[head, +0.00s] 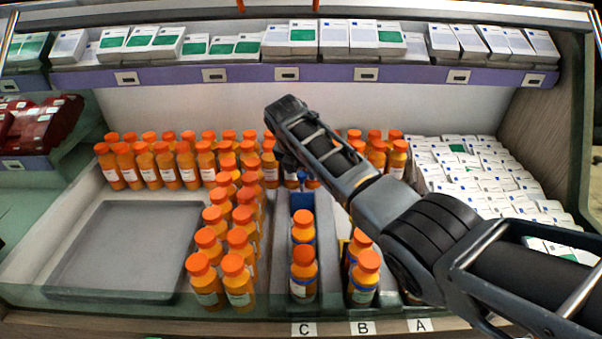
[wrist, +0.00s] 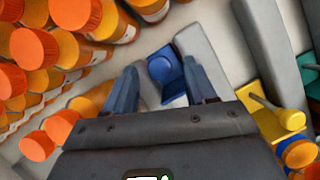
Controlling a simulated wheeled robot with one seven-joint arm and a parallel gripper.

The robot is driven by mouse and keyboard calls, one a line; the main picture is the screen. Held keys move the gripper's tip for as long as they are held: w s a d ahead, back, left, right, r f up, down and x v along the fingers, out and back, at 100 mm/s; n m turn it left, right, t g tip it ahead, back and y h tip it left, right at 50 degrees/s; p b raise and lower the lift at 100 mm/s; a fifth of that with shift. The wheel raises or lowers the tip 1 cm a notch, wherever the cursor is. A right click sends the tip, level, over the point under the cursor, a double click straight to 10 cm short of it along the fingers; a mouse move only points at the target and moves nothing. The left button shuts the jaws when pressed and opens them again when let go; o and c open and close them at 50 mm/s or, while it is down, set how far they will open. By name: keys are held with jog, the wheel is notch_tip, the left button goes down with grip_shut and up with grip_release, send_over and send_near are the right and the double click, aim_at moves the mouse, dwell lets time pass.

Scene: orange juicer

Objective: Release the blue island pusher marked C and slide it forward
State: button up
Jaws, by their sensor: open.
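The blue pusher (wrist: 163,66) shows in the wrist view between and just beyond the fingertips of my gripper (wrist: 160,72). My gripper is open, with a finger on either side; the right finger overlaps the pusher's edge, and I cannot tell whether they touch. In the head view, the blue pusher (head: 303,203) stands in the lane above the C label (head: 303,329), behind orange-capped bottles (head: 303,272). My arm reaches in from the right, and its forward part hides most of my gripper there.
A grey divider (wrist: 208,62) runs beside the blue pusher. A yellow pusher (wrist: 272,112) and a green one (wrist: 309,75) are to its right. Bottles crowd the left (head: 232,275). White boxes (head: 480,180) fill the right side; a grey tray (head: 125,250) is empty.

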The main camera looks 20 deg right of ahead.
jog(key=shift+w+d+f, duration=0.15)
jog(key=shift+f, duration=0.3)
grip_shut()
dwell(0.3)
